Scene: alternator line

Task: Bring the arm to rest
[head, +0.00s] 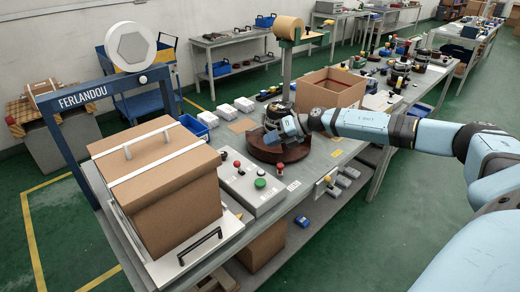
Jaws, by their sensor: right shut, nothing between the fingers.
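My right arm (375,125) reaches in from the right over the workbench. My left gripper is not in view.
A strapped cardboard box (165,190) stands under the blue FERLANDOU frame (75,102). A grey control box (240,185) with buttons is left of the turntable. An open carton (330,92) stands behind my arm. Green floor (345,240) is clear in front.

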